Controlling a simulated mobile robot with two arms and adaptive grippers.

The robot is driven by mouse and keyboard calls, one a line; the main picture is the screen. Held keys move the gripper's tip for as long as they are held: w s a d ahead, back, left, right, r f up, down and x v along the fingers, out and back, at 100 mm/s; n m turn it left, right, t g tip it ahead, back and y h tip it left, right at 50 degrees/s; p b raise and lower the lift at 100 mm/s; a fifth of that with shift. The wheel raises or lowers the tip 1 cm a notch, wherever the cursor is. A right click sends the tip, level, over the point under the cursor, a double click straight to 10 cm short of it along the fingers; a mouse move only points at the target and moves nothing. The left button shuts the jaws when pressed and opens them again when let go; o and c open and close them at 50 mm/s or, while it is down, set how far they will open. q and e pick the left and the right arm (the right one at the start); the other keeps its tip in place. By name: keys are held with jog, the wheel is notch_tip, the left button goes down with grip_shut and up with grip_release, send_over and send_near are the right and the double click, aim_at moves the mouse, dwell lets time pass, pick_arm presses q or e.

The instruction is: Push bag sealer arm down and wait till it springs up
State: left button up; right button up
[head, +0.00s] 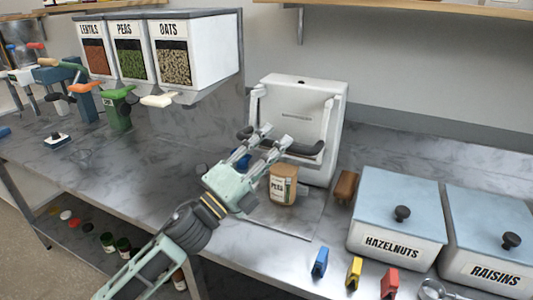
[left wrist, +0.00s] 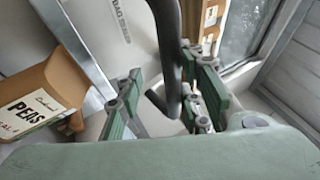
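The white bag sealer (head: 297,98) stands upright at the back of the bench. Its arm has a black padded bar (head: 306,149) across the front. The bar also shows in the left wrist view (left wrist: 171,50), between the finger pads. I cannot tell whether the bar touches them or how far the arm is lowered. My left gripper (head: 276,136) is open in front of the bar, fingers pointing at the sealer; it also shows in the left wrist view (left wrist: 163,90). A brown kraft PEAS bag (head: 283,185) stands upright below the sealer arm, just right of the gripper. My right gripper is out of view.
White bins marked HAZELNUTS (head: 395,222) and RAISINS (head: 490,240) stand at the right. Blue (head: 320,262), yellow (head: 354,272) and red (head: 390,282) clips are near the front edge. Dispensers (head: 200,50) hang at the upper left.

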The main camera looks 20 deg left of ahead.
pick_arm(q)
jog(key=v, duration=1.2)
dwell(0.3)
